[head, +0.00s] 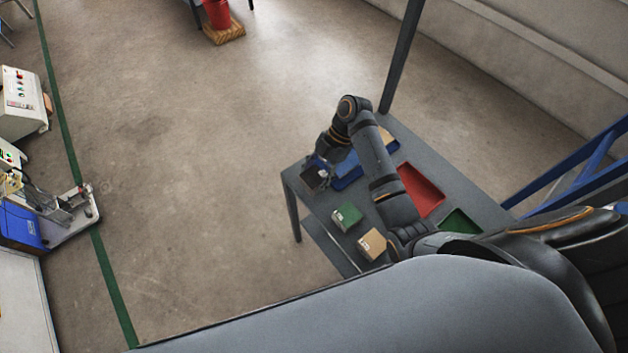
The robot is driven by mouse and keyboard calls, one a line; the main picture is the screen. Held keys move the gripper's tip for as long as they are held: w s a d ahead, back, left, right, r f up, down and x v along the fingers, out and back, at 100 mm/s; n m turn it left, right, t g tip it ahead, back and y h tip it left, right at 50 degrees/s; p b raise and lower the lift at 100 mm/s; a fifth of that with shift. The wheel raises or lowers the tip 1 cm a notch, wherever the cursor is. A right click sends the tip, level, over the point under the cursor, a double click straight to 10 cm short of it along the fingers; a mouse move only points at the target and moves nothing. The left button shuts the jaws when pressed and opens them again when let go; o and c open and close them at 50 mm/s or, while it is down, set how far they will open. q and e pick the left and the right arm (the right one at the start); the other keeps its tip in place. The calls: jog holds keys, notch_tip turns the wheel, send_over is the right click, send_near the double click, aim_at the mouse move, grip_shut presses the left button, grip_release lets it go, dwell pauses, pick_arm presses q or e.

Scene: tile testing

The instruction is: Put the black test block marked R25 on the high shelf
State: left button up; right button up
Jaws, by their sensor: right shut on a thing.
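A small dark block (313,179) with a brownish face is at the far left corner of the grey table (465,185). No R25 mark can be read on it at this size. My right gripper (319,168) is shut on this dark block; its fingers are small and partly hidden by the arm. I cannot tell whether the block touches the table top. My left gripper is not in view. I cannot make out a high shelf in this view.
Blue (347,181), red (421,190) and green (459,222) trays lie on the table. A green block (346,216) and a tan block (372,243) stand near its front edge. A dark post (401,55) rises behind. Open floor lies left.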

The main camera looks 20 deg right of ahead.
aim_at(314, 182)
notch_tip(314, 182, down, 2)
jog(key=shift+f, duration=0.25)
jog(key=shift+a+f, duration=0.1)
jog(key=shift+f, duration=0.05)
jog(key=shift+f, duration=0.1)
jog(key=o, duration=1.5)
